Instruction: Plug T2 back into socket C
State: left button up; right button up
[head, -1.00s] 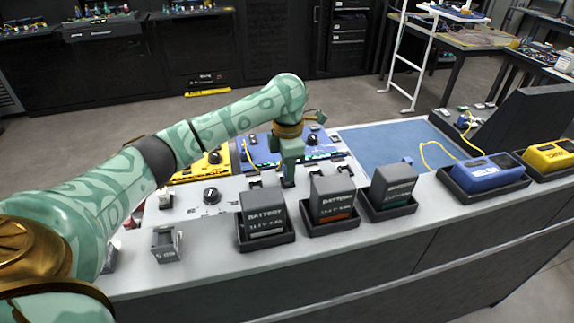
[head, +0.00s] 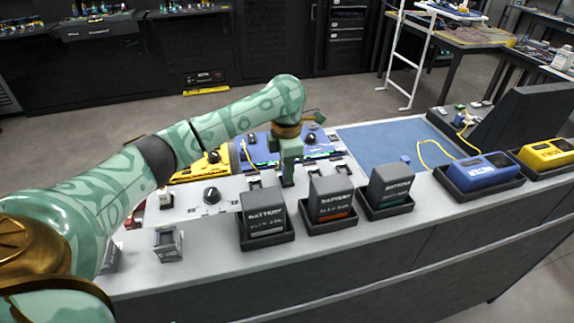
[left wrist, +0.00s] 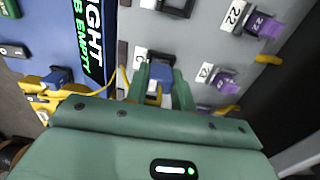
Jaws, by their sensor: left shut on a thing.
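My left gripper (head: 288,182) points straight down at the grey panel behind the row of batteries. In the left wrist view the left gripper (left wrist: 158,92) is shut on a blue plug (left wrist: 159,73) with a yellow part. The plug is over the panel beside a white label (left wrist: 139,56) that seems to read C. The fingers hide most of the plug and the socket under it, so I cannot tell whether it is seated. No T2 marking is readable. A yellow cable (left wrist: 103,92) runs left from near the gripper. My right gripper is not in view.
Purple plugs (left wrist: 262,24) with labels sit right of the gripper. Three batteries (head: 264,219) stand in trays in front of the gripper. A blue mat (head: 385,142) at right is mostly clear. Blue (head: 483,172) and yellow (head: 548,152) devices stand farther right.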

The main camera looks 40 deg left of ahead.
pick_arm(q)
jog(key=shift+f, duration=0.55)
jog(key=o, duration=1)
jog(key=shift+o, duration=0.2)
jog(key=shift+r, duration=0.1)
notch_tip(320, 180, up, 16)
jog(key=p, duration=0.7)
jog(key=shift+r, duration=0.1)
